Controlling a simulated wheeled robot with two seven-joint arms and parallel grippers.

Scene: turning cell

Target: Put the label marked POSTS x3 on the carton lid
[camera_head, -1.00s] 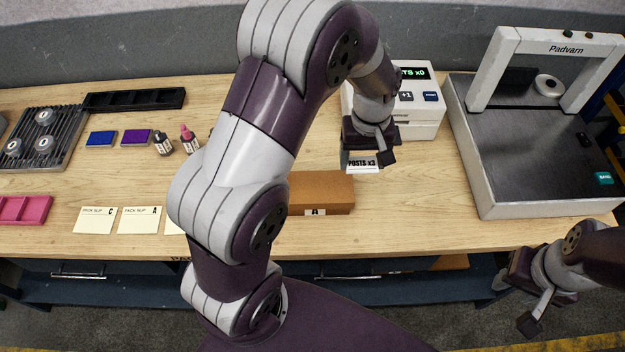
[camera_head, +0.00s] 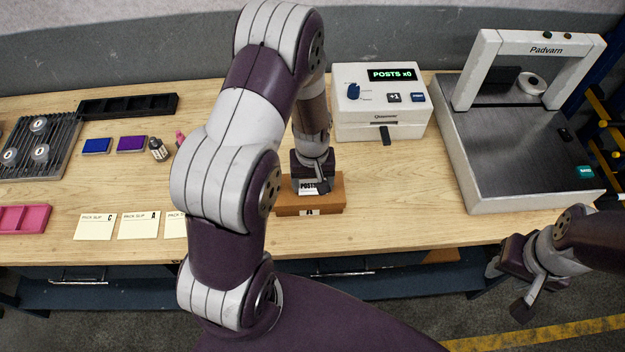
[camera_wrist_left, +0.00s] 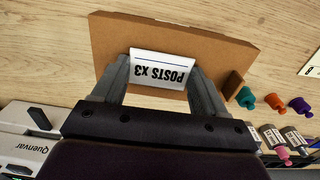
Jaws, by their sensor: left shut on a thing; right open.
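The white label marked POSTS x3 (camera_wrist_left: 162,68) is between the fingers of my left gripper (camera_wrist_left: 165,85), which is shut on it. In the head view the label (camera_head: 308,185) shows in part below my left gripper (camera_head: 313,186). The brown carton (camera_head: 338,192) has a mark A on its front, and its lid (camera_wrist_left: 215,45) lies right under the label in the wrist view. I cannot tell whether the label touches the lid. My right gripper (camera_head: 519,290) is open and empty, off the table's front edge at the right.
The label printer (camera_head: 382,108) reads POSTS x0 at the back. The Padvarn machine (camera_head: 510,150) stands at the right. Pack slips (camera_head: 139,226), ink pads (camera_head: 132,143) and a pink tray (camera_head: 22,218) lie at the left. Bare table lies between carton and Padvarn machine.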

